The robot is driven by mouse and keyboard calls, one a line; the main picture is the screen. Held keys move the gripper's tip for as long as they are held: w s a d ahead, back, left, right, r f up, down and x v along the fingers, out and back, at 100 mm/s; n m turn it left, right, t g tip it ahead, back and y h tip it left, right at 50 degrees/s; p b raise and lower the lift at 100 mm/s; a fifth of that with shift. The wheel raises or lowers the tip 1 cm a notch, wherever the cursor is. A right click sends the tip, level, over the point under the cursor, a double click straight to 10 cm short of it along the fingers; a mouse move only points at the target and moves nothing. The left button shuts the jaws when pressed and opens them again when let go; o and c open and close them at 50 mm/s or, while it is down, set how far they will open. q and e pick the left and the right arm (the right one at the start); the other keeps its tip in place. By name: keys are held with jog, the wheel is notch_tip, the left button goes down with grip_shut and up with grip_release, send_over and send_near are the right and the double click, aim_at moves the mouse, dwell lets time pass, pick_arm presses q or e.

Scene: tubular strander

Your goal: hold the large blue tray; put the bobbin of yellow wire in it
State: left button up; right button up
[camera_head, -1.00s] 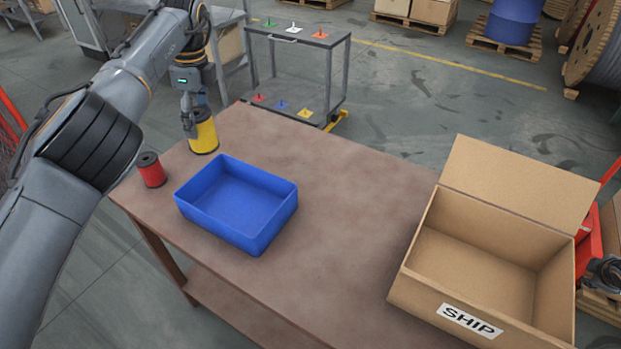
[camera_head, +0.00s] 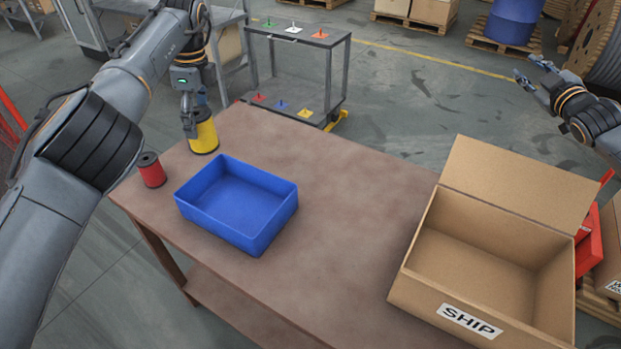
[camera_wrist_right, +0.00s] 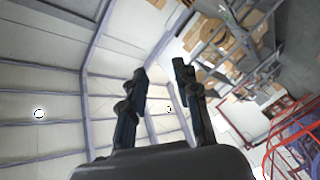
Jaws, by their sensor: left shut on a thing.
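The large blue tray (camera_head: 268,236) sits on the brown table, left of its middle. The bobbin of yellow wire (camera_head: 205,138) stands at the table's back left edge, behind the tray. My left gripper (camera_head: 188,126) comes down from above at the bobbin and is shut on it; the gripper partly covers the bobbin's left side. My right gripper (camera_head: 527,76) is in the air at the upper right, beyond the carton, with its fingers apart and empty. Its spread fingers also show in the right wrist view (camera_wrist_right: 158,75), with nothing between them.
A bobbin of red wire (camera_head: 152,172) stands on the table left of the tray. An open cardboard box marked SHIP (camera_head: 425,292) takes up the right end. The table (camera_head: 340,210) between tray and box is clear. A grey cart (camera_head: 300,98) stands behind the table.

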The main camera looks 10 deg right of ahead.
jog(key=w+a+r+n+t+y, duration=0.2)
jog(key=a+r+n+t+y, duration=0.45)
jog(key=a+r, duration=1.1)
jog(key=m+g+y, duration=0.5)
jog(key=g+y, duration=0.2)
jog(key=g, duration=0.9)
send_near(273, 175)
jog(key=shift+h, duration=0.25)
jog(key=x, duration=1)
jog(key=shift+a+f, duration=0.1)
jog(key=shift+f, duration=0.15)
grip_shut()
